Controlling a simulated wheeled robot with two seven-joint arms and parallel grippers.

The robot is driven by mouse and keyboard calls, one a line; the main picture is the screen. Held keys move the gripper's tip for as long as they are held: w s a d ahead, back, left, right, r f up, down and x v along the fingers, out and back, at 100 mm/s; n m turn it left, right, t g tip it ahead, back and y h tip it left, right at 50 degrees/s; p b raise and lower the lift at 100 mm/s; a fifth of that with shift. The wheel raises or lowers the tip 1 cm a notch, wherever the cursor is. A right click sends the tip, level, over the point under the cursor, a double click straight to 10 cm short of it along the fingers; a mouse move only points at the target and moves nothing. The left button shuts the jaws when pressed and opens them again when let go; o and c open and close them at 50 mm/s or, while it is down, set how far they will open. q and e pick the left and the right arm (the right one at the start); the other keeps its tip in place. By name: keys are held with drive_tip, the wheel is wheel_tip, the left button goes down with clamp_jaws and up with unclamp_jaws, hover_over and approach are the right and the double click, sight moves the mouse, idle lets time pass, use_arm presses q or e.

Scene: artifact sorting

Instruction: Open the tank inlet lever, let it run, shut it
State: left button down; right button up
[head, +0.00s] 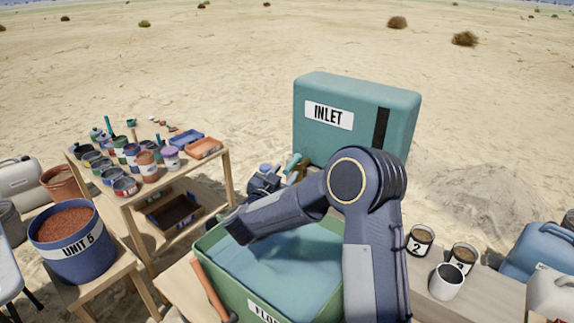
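The teal tank (371,133) stands at the centre back, with a white label reading INLET and a dark vertical strip on its front. A small teal fitting (293,162) shows by its lower left; I cannot tell if it is the inlet lever or how it is set. My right arm reaches across in front of the tank and bends left. My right gripper (264,182) seems to be the dark part beside that fitting, small and partly hidden by my forearm. Its fingers and any contact are unclear. My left gripper is not in view.
A green tub (323,286) with a blue-teal surface inside sits below my forearm. Left are a wooden shelf (133,201) of paint pots and a blue UNIT 5 bucket (99,254). Open sand lies behind.

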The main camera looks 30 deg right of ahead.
sight(290, 164)
drive_tip(key=shift+p+x, duration=0.3)
drive_tip(key=shift+x, duration=1.75)
clamp_jaws()
